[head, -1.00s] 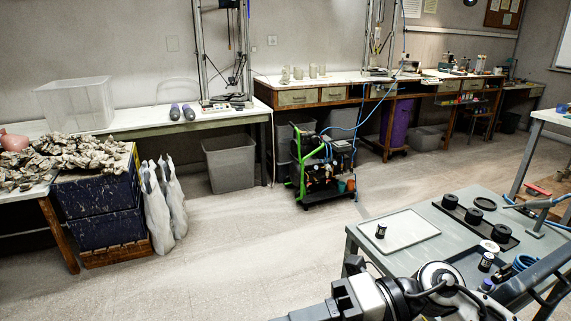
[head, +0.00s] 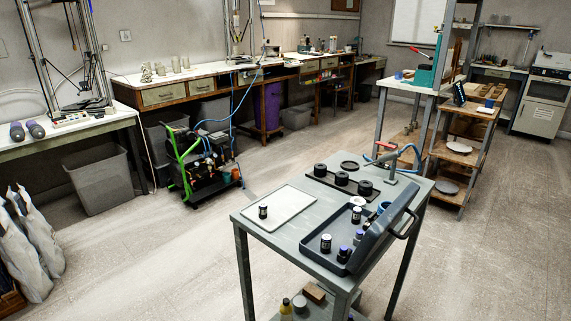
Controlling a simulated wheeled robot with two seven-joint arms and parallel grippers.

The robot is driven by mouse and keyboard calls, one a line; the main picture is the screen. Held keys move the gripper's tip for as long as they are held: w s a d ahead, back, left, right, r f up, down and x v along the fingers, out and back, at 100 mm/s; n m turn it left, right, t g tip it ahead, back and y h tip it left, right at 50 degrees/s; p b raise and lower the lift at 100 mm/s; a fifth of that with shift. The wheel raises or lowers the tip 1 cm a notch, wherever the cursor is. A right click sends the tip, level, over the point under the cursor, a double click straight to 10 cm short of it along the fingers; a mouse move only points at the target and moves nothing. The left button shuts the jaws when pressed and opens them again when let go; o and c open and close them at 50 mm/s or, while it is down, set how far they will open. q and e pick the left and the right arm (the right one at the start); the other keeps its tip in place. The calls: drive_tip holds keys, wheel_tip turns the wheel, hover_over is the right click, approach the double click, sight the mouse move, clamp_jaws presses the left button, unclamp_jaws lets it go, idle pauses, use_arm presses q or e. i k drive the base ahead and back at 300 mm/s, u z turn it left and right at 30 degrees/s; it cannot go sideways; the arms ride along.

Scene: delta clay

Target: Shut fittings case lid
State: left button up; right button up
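The fittings case (head: 310,248) stands on the right front part of the grey metal table (head: 262,232) in the head view. Its dark grey lid (head: 384,232) is open, tilted up along the right side of the case, with a handle (head: 409,226) on its outer side. Small dark bottles with pale bands (head: 326,243) and purple-capped jars (head: 344,254) stand in or at the case; the raised lid hides part of the inside. Neither of my grippers shows in this view.
On the table lie a white tray (head: 282,207) with one small jar and a dark rack (head: 325,178) with black round parts. A red-handled clamp (head: 388,150) is at the far edge. A shelf cart (head: 465,155) stands behind right.

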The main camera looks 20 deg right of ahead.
sight(378, 231)
drive_tip(key=k, duration=0.5)
drive_tip(key=z, duration=1)
drive_tip(key=i, duration=0.95)
drive_tip(key=z, duration=0.1)
